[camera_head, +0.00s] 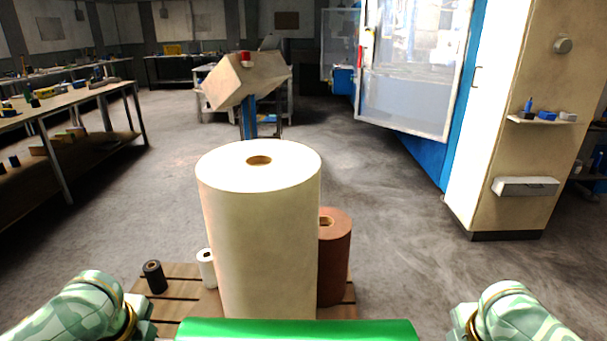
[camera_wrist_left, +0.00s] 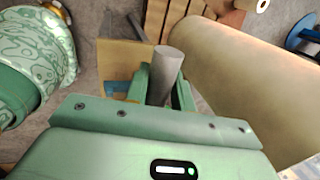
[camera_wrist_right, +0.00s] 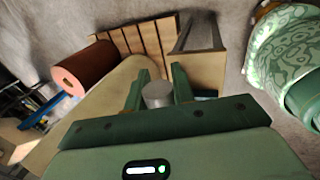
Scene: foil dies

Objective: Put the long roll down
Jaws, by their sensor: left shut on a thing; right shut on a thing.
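My left gripper (camera_wrist_left: 164,98) is shut on a short grey cylinder (camera_wrist_left: 168,66) in the left wrist view. My right gripper (camera_wrist_right: 157,100) is shut on a like grey cylinder (camera_wrist_right: 158,94) in the right wrist view. I cannot tell whether these are the two ends of one long roll. In the head view a bright green, smooth-edged shape (camera_head: 297,330) spans the bottom edge between my arms; most of it is cut off. A large cream roll (camera_head: 260,245) stands upright just beyond it. My gripper fingertips are hidden in the head view.
The slatted pallet (camera_head: 180,290) under the cream roll also bears a red-brown roll (camera_head: 335,255), a small black roll (camera_head: 154,277) and a small white roll (camera_head: 206,268). A machine cabinet (camera_head: 525,120) stands right, a workbench (camera_head: 75,105) left.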

